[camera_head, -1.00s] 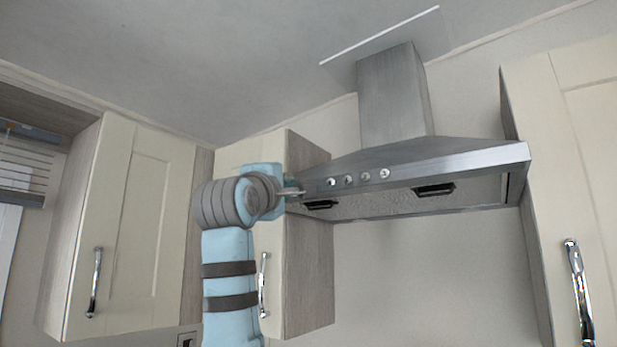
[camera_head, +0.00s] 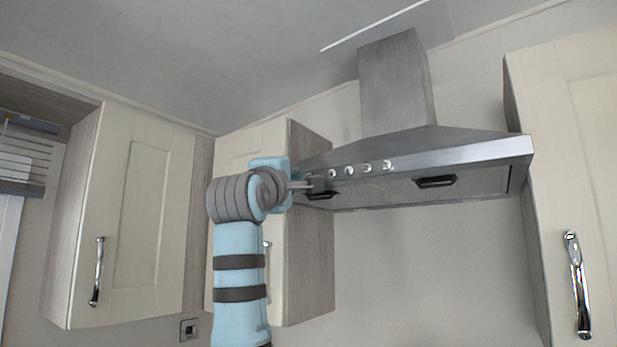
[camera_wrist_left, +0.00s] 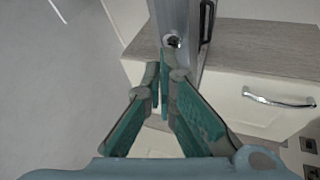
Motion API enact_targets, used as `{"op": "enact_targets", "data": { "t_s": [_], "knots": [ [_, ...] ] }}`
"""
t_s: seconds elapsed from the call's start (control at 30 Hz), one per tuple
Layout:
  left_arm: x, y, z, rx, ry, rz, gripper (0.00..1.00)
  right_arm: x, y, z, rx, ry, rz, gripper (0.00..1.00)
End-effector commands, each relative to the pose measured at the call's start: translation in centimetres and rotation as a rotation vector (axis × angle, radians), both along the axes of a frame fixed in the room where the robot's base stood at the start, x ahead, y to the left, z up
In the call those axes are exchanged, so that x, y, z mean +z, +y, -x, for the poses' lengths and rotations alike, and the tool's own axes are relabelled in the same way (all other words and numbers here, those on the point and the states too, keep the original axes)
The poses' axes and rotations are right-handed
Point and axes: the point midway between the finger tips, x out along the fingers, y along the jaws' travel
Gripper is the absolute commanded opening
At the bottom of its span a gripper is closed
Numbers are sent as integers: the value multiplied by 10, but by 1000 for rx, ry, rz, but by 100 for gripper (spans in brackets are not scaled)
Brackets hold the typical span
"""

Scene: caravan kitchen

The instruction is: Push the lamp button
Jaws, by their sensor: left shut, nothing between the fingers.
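The steel range hood (camera_head: 450,152) hangs on the wall, with a row of several small round shiny buttons (camera_head: 349,170) on its front strip. I cannot tell by marking which one is the lamp button. My left gripper (camera_head: 309,185) is shut and empty, at the left end of the hood, just left of and slightly below the leftmost button (camera_head: 332,173). In the left wrist view one round button (camera_wrist_left: 173,41) shows on the hood strip just beyond the fingertips (camera_wrist_left: 166,66). I cannot tell whether they touch the hood. My right gripper is not in view.
Cream wall cupboards with chrome handles stand left (camera_head: 135,215), behind my left arm (camera_head: 282,240) and right (camera_head: 570,150) of the hood. Black fittings (camera_head: 435,182) sit on the hood's underside. The wall below the hood is clear.

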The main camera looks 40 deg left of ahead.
Motion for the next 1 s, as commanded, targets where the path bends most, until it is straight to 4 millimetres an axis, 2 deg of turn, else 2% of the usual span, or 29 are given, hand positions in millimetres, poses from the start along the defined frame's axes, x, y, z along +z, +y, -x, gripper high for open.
{"op": "enact_targets", "data": {
  "t_s": [0.47,0.7,1.0],
  "knots": [
    [0,0,0,0,0,0,0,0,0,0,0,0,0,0],
    [1,0,-8,0,1,0,0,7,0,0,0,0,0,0],
    [0,0,-9,0,0,0,0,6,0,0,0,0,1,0]
  ]
}}
